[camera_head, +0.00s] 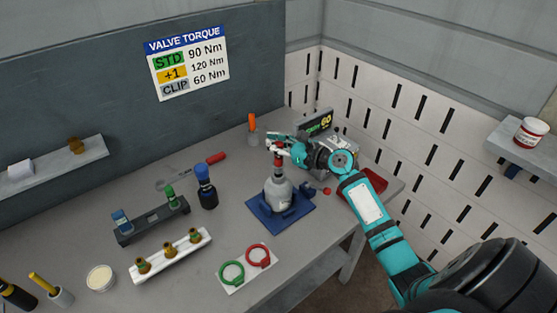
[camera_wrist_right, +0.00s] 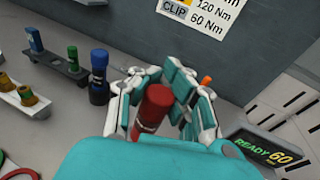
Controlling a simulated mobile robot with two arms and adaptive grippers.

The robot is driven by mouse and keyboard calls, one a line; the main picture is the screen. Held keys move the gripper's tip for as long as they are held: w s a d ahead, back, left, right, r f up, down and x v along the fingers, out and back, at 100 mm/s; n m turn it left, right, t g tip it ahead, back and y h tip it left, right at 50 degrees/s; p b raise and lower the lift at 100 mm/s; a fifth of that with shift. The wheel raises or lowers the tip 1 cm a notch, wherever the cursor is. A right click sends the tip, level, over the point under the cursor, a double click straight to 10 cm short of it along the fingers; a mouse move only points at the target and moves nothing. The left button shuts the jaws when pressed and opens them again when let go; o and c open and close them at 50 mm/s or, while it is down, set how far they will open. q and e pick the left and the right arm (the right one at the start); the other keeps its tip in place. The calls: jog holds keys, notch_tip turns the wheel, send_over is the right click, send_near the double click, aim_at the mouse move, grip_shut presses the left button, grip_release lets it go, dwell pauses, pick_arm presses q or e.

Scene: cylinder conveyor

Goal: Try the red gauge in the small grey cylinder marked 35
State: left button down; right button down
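The small grey cylinder (camera_head: 278,193) stands upright on a blue base (camera_head: 262,222) at the middle of the bench; its 35 mark is too small to read. The red gauge (camera_head: 278,161) stands upright at the cylinder's neck; I cannot tell how far it is in. My right gripper (camera_head: 277,146) is over the cylinder, with its fingers around the gauge's upper part. In the right wrist view the red gauge (camera_wrist_right: 154,106) is between the fingers, which look closed on it. My left gripper is out of view.
A black rack (camera_head: 152,223) holds a blue and a green gauge. A dark blue-topped cylinder (camera_head: 206,187) stands left of the grey one. A white rack (camera_head: 170,255) of brass fittings and red and green rings (camera_head: 248,267) lie in front. A display unit (camera_head: 318,125) is behind my gripper.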

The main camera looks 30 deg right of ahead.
jog(key=shift+r+p, duration=0.35)
jog(key=shift+r, duration=1.55)
